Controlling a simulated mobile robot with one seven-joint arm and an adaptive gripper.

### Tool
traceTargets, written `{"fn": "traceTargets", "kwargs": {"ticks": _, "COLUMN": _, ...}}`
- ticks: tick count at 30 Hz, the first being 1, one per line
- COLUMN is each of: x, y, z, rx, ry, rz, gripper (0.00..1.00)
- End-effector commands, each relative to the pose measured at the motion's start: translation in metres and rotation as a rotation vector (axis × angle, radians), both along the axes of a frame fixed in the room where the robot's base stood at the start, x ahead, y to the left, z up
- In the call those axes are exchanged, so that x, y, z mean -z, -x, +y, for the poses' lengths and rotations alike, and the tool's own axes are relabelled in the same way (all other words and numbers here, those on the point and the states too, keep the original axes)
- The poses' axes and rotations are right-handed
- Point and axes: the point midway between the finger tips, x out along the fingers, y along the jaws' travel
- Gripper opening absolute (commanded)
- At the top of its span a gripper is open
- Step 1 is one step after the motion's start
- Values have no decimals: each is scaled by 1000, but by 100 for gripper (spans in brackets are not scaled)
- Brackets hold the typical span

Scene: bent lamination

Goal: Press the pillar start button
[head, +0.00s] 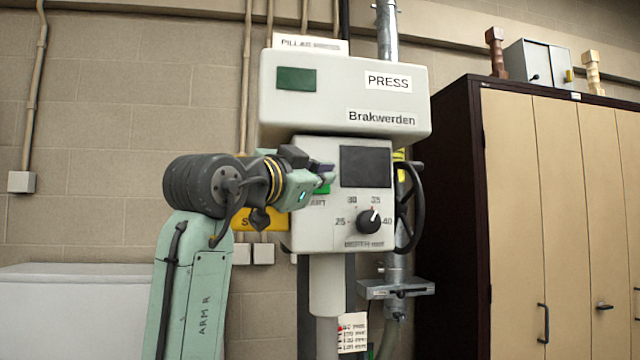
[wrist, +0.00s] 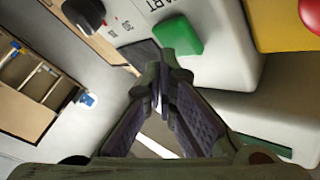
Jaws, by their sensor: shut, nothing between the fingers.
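The green start button (head: 322,189) is on the left of the pillar press's pale control panel (head: 345,232), partly hidden behind my gripper in the head view. In the wrist view the green button (wrist: 180,35) shows as a raised block beside lettering ending in "ART". My gripper (head: 328,172) is shut and empty, in front of the panel's left side. In the wrist view its closed fingertips (wrist: 161,88) appear just below the button, with the fingers overlapping its lower edge. I cannot tell whether they touch it.
A black dial (head: 369,221) and dark screen (head: 366,167) are on the panel. A black handwheel (head: 409,207) is at its right. A red button (wrist: 311,12) on yellow shows in the wrist view. A tall cabinet (head: 560,220) stands to the right.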

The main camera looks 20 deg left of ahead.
Motion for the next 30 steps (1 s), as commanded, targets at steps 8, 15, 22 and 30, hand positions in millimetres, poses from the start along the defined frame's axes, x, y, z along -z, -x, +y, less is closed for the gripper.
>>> {"fn": "traceTargets", "kwargs": {"ticks": 8, "x": 0, "y": -2, "z": 1, "rx": 0, "ry": -1, "rz": -1, "gripper": 0}}
{"fn": "traceTargets", "kwargs": {"ticks": 15, "x": 0, "y": -3, "z": 2, "rx": 0, "ry": -1, "rz": -1, "gripper": 0}}
{"fn": "traceTargets", "kwargs": {"ticks": 22, "x": 0, "y": -5, "z": 3, "rx": 1, "ry": 0, "rz": -1, "gripper": 0}}
{"fn": "traceTargets", "kwargs": {"ticks": 30, "x": 0, "y": -8, "z": 5, "rx": 1, "ry": 0, "rz": -1, "gripper": 0}}
